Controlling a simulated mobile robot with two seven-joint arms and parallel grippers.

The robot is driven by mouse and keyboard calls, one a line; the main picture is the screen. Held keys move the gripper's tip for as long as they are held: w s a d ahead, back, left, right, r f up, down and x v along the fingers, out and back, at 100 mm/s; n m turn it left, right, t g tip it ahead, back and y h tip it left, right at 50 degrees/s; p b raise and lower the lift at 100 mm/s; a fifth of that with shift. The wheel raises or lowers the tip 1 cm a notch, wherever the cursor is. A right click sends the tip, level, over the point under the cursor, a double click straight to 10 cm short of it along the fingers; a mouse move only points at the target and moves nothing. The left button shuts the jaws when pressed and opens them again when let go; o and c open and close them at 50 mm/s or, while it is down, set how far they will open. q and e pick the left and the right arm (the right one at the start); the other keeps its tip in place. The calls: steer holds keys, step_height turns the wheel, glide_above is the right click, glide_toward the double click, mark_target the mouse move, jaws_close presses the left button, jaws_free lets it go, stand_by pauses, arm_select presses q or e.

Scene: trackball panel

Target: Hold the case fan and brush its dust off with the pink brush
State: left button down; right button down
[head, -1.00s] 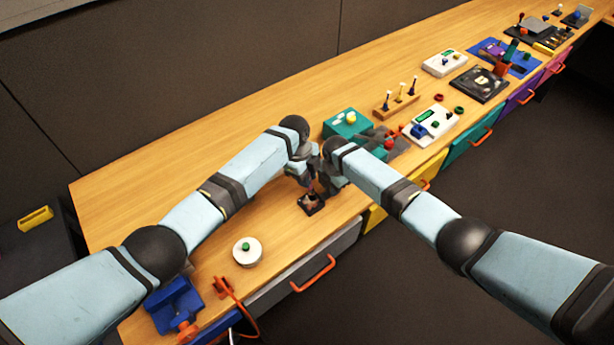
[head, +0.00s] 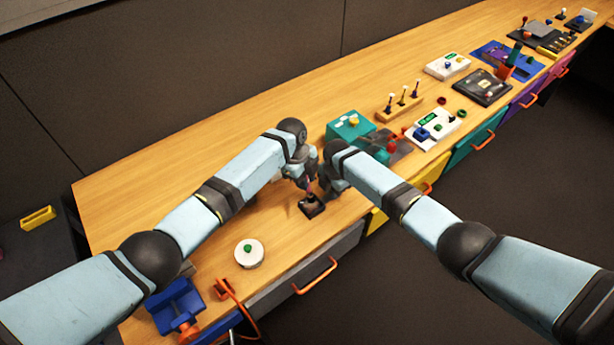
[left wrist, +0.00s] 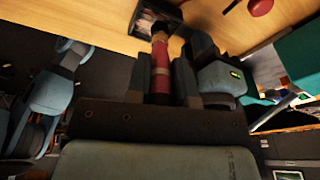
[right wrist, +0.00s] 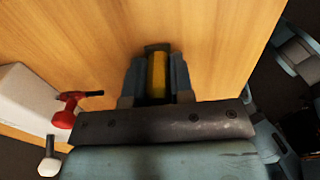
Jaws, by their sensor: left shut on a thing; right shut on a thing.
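The dark square case fan (head: 311,205) is low over the front part of the table; whether it touches the wood is unclear. It also shows at the top of the left wrist view (left wrist: 162,14). My left gripper (left wrist: 160,70) is shut on the pink brush (left wrist: 159,65). The brush points down, with its dark head at the fan. My right gripper (right wrist: 156,78) is beside the fan, to its right in the head view. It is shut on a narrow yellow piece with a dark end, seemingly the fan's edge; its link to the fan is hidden.
A white round piece with a green knob (head: 249,253) and a blue holder (head: 176,304) are at the near left. A teal box (head: 350,127), a wooden rack (head: 402,105) and white panels are further right. The table behind my left arm is clear.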

arm_select(q)
steer(key=shift+a+f, duration=0.1)
steer(key=shift+a, duration=0.05)
steer(key=shift+s+a+f, duration=0.15)
steer(key=shift+s+a, duration=0.1)
steer(key=shift+a, duration=0.4)
steer(key=shift+s, duration=0.1)
steer(key=shift+s+d, duration=0.3)
steer(key=shift+s, duration=0.15)
steer(key=shift+s+d, duration=0.1)
steer(key=shift+s+d, duration=0.35)
steer(key=shift+d, duration=0.1)
